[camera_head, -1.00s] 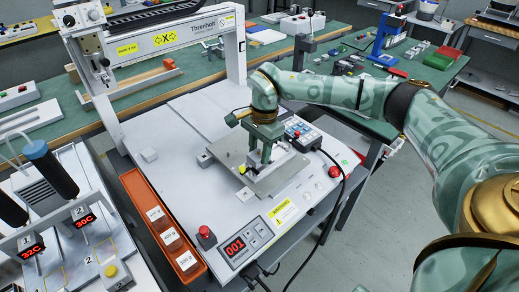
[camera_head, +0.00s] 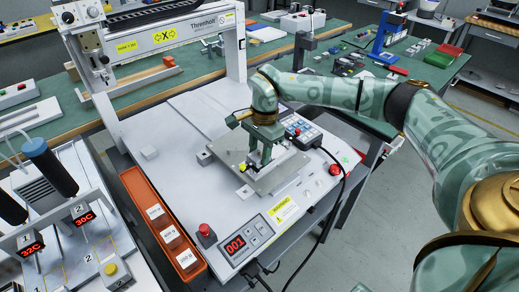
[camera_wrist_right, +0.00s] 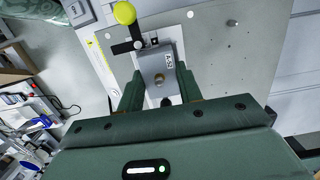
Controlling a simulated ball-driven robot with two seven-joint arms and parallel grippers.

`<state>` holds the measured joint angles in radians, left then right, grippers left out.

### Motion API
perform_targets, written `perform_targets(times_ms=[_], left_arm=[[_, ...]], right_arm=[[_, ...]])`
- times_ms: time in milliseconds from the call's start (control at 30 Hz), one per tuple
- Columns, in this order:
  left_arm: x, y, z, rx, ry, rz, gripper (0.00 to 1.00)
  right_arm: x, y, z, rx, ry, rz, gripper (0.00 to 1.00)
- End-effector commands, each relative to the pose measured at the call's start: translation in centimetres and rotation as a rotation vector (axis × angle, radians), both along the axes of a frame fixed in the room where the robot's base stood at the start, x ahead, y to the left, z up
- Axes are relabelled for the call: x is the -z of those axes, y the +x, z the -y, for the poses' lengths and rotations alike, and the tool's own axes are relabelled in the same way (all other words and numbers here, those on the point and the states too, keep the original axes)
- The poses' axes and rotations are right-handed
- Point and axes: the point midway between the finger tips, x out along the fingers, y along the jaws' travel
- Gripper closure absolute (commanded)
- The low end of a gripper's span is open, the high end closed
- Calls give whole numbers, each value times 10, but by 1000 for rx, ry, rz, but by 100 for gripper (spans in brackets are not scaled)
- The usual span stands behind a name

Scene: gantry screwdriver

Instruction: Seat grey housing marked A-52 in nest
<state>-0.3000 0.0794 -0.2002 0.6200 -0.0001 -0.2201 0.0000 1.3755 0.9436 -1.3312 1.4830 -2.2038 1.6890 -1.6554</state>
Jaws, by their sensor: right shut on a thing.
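My right gripper (camera_head: 258,158) reaches down over the metal fixture plate (camera_head: 282,183) on the white gantry machine. In the right wrist view its two green fingers (camera_wrist_right: 160,90) are shut on the sides of the grey housing (camera_wrist_right: 156,66). The housing bears a white label reading A-52. Its far end lies close to a black angled stop and a yellow-knobbed clamp (camera_wrist_right: 124,13) on the plate. I cannot tell whether its underside rests fully in the nest. In the head view the fingers mostly hide the housing. My left gripper is not in view.
A red stop button (camera_head: 206,234) and a display panel (camera_head: 246,240) are at the front. A keypad (camera_head: 303,132) and a black cable are to the right. The plate's right part is bare.

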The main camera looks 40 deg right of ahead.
Motion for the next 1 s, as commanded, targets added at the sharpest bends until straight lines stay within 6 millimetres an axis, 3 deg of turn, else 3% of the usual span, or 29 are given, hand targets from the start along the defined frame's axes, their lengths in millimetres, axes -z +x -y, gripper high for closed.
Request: perform_targets(times_ms=[500, 533, 600, 867, 1000], left_arm=[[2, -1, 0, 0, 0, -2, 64], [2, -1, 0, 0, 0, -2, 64], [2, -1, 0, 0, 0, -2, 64], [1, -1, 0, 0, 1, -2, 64], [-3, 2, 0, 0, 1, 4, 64]], right_arm=[[8, 0, 0, 0, 0, -1, 100], [8, 0, 0, 0, 0, -1, 56], [8, 0, 0, 0, 0, -1, 39], [7, 0, 0, 0, 0, 0, 39], [-5, 1, 1, 0, -1, 3, 39]])
